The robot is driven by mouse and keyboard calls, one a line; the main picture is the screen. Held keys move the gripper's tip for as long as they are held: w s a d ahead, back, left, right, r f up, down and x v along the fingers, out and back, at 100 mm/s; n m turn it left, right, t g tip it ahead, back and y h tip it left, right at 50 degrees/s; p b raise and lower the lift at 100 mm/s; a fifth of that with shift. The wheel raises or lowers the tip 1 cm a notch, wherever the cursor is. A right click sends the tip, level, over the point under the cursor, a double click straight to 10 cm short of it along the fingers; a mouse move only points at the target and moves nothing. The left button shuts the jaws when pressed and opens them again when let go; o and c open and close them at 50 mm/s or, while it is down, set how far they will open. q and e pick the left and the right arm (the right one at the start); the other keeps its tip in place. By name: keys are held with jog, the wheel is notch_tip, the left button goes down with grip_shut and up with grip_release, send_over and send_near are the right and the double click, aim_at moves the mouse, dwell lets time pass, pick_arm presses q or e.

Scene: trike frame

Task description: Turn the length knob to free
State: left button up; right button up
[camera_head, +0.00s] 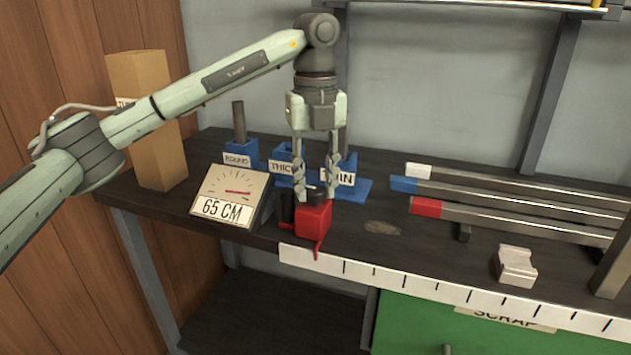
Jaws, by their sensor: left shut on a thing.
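My left gripper (315,188) points straight down over the bench, with its two fingers around a small dark knob (317,196) on top of a red block (313,219). It is shut on this knob, which the fingertips partly hide. A short black cylinder (287,209) stands at the left of the red block, and a thin red lever hangs at its front. A dial box (233,194) with a red needle and a "65 CM" label stands just left. The knob's markings cannot be read. My right gripper is out of view.
Blue holders labelled "ROUND" (240,151), "THICK" and "THIN" stand behind the gripper. A tall cardboard box (158,140) is at the left. Bars with white, blue and red ends (426,207) lie at the right, near a metal block (514,266). A marked white strip (400,283) runs along the front edge.

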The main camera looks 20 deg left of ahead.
aim_at(315, 189)
pick_arm(q)
jog(key=shift+r+n, duration=0.1)
jog(key=shift+n, duration=0.9)
jog(key=o, duration=1.2)
jog(key=shift+c, duration=0.2)
notch_tip(315, 189, up, 12)
